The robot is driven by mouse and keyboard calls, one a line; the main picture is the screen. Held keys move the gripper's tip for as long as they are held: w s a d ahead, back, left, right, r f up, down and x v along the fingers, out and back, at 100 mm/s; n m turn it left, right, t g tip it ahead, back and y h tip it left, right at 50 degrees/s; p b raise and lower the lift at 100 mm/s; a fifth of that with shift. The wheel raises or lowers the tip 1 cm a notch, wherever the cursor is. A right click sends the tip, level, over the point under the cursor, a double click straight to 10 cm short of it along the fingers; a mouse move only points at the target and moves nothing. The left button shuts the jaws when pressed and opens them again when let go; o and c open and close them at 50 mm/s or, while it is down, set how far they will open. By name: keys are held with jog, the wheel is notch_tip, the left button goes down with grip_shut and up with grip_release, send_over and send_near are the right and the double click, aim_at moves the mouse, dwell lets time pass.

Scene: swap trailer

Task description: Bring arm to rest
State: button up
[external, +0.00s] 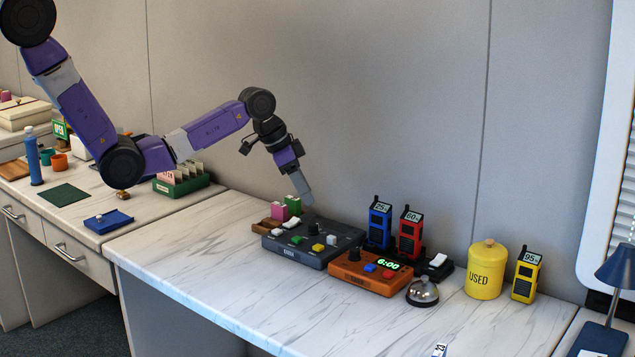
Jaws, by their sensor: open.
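My arm is purple and grey and reaches in from the upper left over the marble counter (190,270). My gripper (306,199) points down at the back of the counter, just above and behind the dark control box (310,246). It is open, and I see nothing held in it. The fingertips are small here, and I cannot tell whether they touch the box or the blocks beside it. The pink and green blocks (293,205) stand on a brown base just left of the fingertips.
An orange timer (368,275), a bell (422,291), blue (379,224) and red (410,233) radios, a yellow USED canister (484,271) and a yellow radio (526,276) stand to the right. A green card box (182,181) sits left. The counter's front left is clear.

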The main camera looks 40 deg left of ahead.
jog(key=w+r+n+t+h, duration=0.2)
jog(key=w+r+t, duration=0.3)
jog(key=r, duration=0.1)
jog(key=s+a+r+n+t+b, duration=0.1)
jog(key=s+a+n+t, duration=0.3)
jog(key=s+a, duration=0.55)
jog(key=s+a+r+n+y, duration=0.1)
jog(key=s+a, duration=0.4)
jog(key=s, duration=0.6)
jog(key=s+a+r+n+t+y+b, duration=0.1)
jog(key=s+a+y, duration=0.1)
jog(key=s+a, duration=0.4)
jog(key=s+a+r+t+y+b, duration=0.1)
jog(key=s+a, duration=0.5)
jog(key=s, duration=1.1)
jog(key=shift+r+n+y, duration=0.3)
jog(key=shift+n+y, duration=0.1)
jog(key=shift+y, duration=0.3)
